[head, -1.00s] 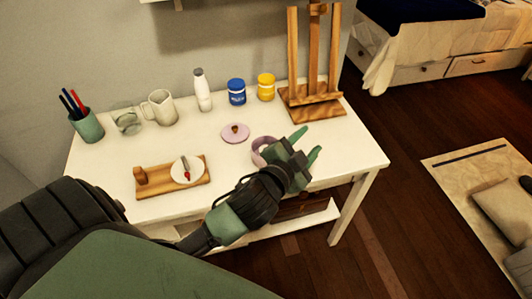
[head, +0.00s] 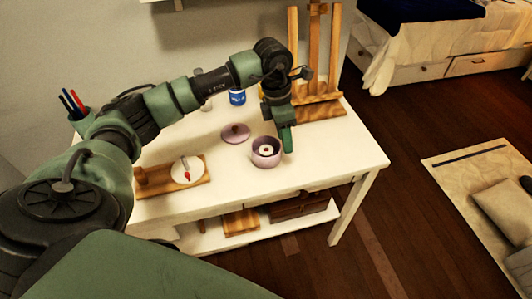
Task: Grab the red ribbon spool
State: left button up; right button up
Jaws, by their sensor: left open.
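A round lilac pot (head: 258,160) stands open near the right front of the white table. Inside it lies a small round pale thing with a dark reddish centre (head: 266,151); it may be the red ribbon spool, but it is too small to be sure. My left gripper (head: 287,139) is open and points down at the pot's right side, very close to its rim; I cannot tell whether it touches. Its arm reaches across from the left. My right gripper is not in view.
The lilac lid (head: 235,133) lies left of the pot. A wooden board (head: 202,178) with a white palette is at the left front. A wooden easel (head: 318,105) stands behind the gripper. A blue jar (head: 237,98) is partly behind my arm. The front right tabletop is clear.

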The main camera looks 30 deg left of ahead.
pick_arm(q)
jog(key=y, duration=0.2)
send_over(266, 146)
jog(key=d, duration=0.1)
jog(key=shift+n+g, duration=0.3)
jog(key=f, duration=0.2)
jog(key=f+p, duration=0.1)
jog(key=f, duration=0.1)
jog(key=s+f, duration=0.1)
jog(key=f, duration=0.1)
jog(key=shift+a+f, duration=0.15)
jog(key=shift+f, duration=0.2)
grip_shut()
jog(key=shift+r, duration=0.15)
